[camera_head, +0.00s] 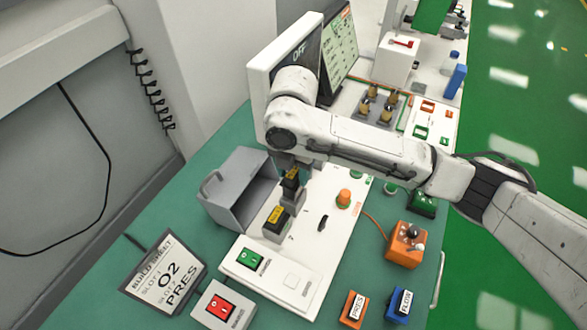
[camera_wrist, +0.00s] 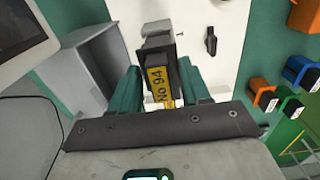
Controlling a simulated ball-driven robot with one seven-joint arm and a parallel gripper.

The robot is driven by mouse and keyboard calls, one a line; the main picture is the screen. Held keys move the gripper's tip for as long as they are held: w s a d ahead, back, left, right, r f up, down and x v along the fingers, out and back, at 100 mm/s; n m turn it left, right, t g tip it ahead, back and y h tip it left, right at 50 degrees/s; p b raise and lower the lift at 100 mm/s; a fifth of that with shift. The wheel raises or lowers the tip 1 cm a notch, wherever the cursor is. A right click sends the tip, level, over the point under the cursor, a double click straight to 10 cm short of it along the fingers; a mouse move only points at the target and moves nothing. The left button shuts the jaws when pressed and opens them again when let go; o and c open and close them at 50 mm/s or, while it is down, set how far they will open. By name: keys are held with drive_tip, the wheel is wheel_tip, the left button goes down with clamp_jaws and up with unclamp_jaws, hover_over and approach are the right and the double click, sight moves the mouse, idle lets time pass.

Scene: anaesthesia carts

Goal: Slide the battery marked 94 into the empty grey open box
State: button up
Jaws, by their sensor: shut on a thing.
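My gripper (camera_wrist: 162,88) is shut on a black battery with a yellow label reading No 94 (camera_wrist: 160,82). In the wrist view its teal fingers lie on either side of the battery. In the head view my gripper (camera_head: 291,182) points down over the white panel, right of the grey box (camera_head: 217,198). The grey box is open and no battery shows in it; part of its inside is hidden. It also shows at the left of the wrist view (camera_wrist: 82,62). A second yellow-labelled black block (camera_head: 276,219) sits on the panel below my gripper; I cannot read its label.
The white panel (camera_head: 310,245) carries a green switch (camera_head: 250,259) and an orange knob (camera_head: 343,197). A screen marked OFF (camera_head: 306,50) rises behind my gripper. An orange joystick box (camera_head: 405,246) is at right.

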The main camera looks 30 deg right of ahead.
sight(294, 186)
drive_tip(key=shift+f+b, duration=2.05)
drive_tip(key=shift+f, duration=0.95)
drive_tip(key=o, duration=0.9)
drive_tip(key=shift+o, duration=0.2)
wheel_tip(294, 186, up, 11)
drive_tip(key=shift+f+b, duration=0.15)
drive_tip(key=shift+b, duration=0.15)
